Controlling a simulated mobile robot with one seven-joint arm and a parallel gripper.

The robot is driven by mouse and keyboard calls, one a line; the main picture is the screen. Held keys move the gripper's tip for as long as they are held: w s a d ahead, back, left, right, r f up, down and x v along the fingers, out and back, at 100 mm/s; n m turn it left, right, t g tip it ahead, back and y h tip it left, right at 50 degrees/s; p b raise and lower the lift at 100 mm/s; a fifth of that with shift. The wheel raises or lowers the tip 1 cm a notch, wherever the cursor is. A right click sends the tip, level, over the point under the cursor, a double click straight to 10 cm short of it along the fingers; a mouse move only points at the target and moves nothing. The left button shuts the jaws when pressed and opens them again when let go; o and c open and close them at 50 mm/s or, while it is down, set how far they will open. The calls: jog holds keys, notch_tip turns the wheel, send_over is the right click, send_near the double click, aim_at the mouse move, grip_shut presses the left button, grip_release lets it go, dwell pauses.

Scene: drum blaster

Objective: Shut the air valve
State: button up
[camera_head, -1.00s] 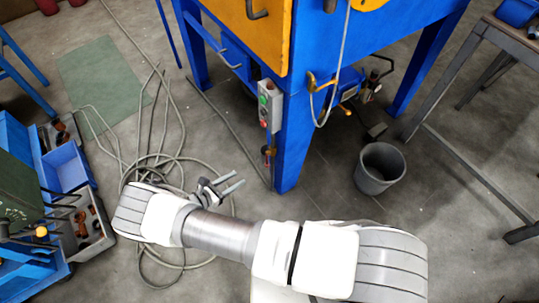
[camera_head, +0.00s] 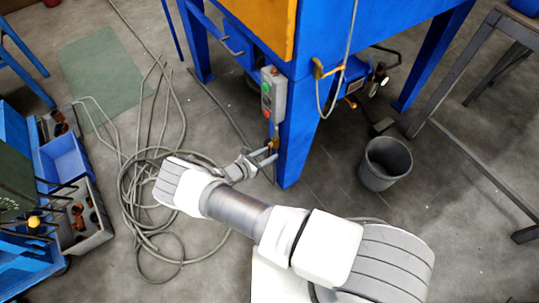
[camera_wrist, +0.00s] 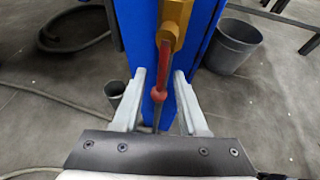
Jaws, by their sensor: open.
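The air valve (camera_wrist: 173,30) has a brass body and a red lever handle (camera_wrist: 162,72) that points down, on the front of a blue leg (camera_wrist: 140,25) of the machine. In the wrist view my gripper (camera_wrist: 160,78) is open, with one grey finger on each side of the red lever. There is a gap between the lever and each finger, and I cannot tell any contact. In the head view my gripper (camera_head: 264,154) is at the front of the leg, at the small brass valve (camera_head: 274,145), whose details are too small to tell.
A control box (camera_head: 273,94) with green and red buttons sits above the valve. A grey bucket (camera_head: 386,164) stands right of the leg. Coiled hoses (camera_head: 150,190) lie on the floor at left, near blue bins (camera_head: 65,163). A grey-framed table (camera_head: 455,90) stands at right.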

jog(key=shift+w+d+f, duration=0.2)
jog(key=shift+w+d, duration=0.1)
jog(key=shift+d, duration=0.05)
grip_shut()
jog(key=shift+a, duration=0.1)
dwell(1.2)
